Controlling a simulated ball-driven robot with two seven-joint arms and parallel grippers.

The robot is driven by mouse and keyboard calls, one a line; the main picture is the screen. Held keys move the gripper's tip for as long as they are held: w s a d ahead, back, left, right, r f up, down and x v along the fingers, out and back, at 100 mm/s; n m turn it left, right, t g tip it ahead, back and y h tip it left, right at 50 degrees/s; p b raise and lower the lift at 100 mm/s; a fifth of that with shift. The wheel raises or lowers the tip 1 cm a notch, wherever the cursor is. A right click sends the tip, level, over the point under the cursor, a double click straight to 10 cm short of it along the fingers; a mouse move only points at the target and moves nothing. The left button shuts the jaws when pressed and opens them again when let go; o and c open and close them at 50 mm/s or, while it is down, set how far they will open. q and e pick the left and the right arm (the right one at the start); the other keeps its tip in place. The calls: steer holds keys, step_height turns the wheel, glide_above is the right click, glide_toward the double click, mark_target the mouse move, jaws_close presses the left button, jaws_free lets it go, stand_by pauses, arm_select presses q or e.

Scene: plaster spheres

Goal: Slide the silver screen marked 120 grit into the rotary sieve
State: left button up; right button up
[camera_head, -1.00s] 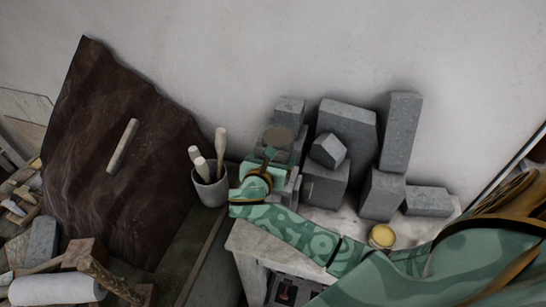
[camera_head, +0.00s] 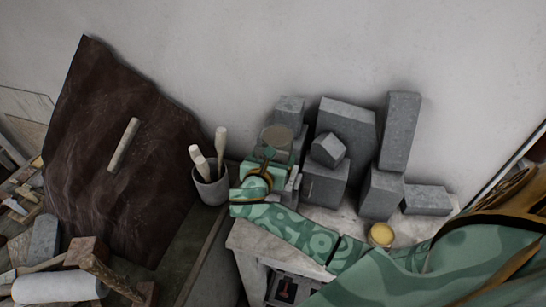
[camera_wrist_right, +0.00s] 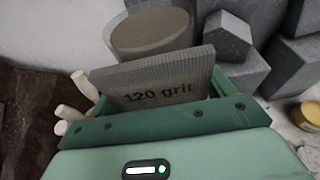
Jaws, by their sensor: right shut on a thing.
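The silver-grey screen (camera_wrist_right: 155,85) stands between the fingers of my right gripper (camera_wrist_right: 165,92) in the right wrist view. Its face reads "120 grit". My right gripper is shut on it. In the head view this gripper (camera_head: 270,160) is over the left end of the pale bench top, and the screen is hard to make out there. Just beyond the screen is a round, drum-like thing (camera_wrist_right: 150,27) with a grey-brown top; its disc also shows in the head view (camera_head: 277,135). I cannot tell whether it is the rotary sieve. My left gripper is out of view.
Grey blocks (camera_head: 347,128) crowd the bench top (camera_head: 345,217) right of the gripper, against the wall. A grey cup (camera_head: 211,187) with white-tipped tools stands close on the left. A yellow-topped tin (camera_head: 381,235) is by my forearm. A dark cloth-like sheet (camera_head: 110,150) leans farther left.

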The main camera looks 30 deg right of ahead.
steer(key=shift+f+b, duration=1.25)
steer(key=shift+f, duration=1.4)
steer(key=shift+r, duration=0.1)
steer(key=shift+r+p, duration=1.2)
steer(key=shift+p, duration=0.3)
steer(key=shift+r+p, duration=0.45)
steer(key=shift+r, duration=0.55)
steer(key=shift+f+b, duration=1.5)
steer(key=shift+f, duration=0.8)
steer(key=o, duration=1.2)
steer(key=shift+a, duration=0.1)
steer(key=shift+f, duration=0.1)
